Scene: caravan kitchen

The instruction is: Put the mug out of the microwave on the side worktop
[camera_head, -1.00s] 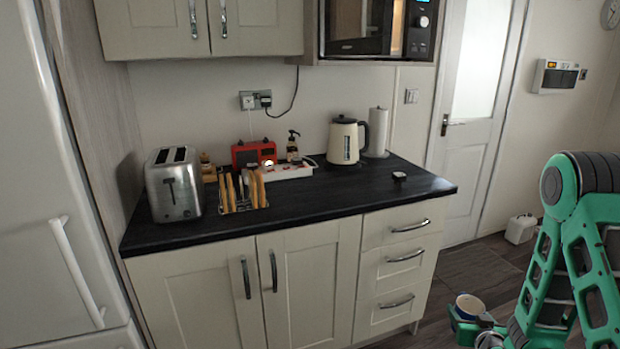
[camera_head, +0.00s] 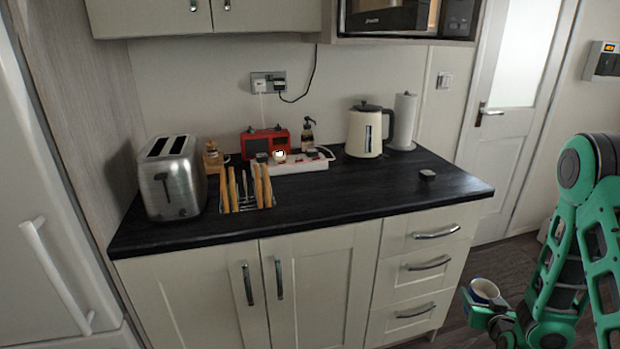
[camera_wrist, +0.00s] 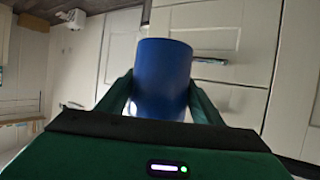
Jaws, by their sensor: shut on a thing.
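The mug (camera_head: 484,290) is blue outside with a pale inside, and it is held low in front of the drawers at the lower right of the head view. My gripper (camera_head: 476,308) is shut on it. In the wrist view the blue mug (camera_wrist: 162,78) sits between the two green fingers. The black side worktop (camera_head: 350,205) lies higher and to the left of the gripper. The microwave (camera_head: 390,16) is at the top of the head view, cut off by the frame edge.
The worktop carries a toaster (camera_head: 172,178), a toast rack (camera_head: 248,192), a red radio (camera_head: 265,142), a white tray (camera_head: 298,164), a kettle (camera_head: 365,132), a paper roll (camera_head: 403,122) and a small dark object (camera_head: 427,175). Its front middle and right are clear.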

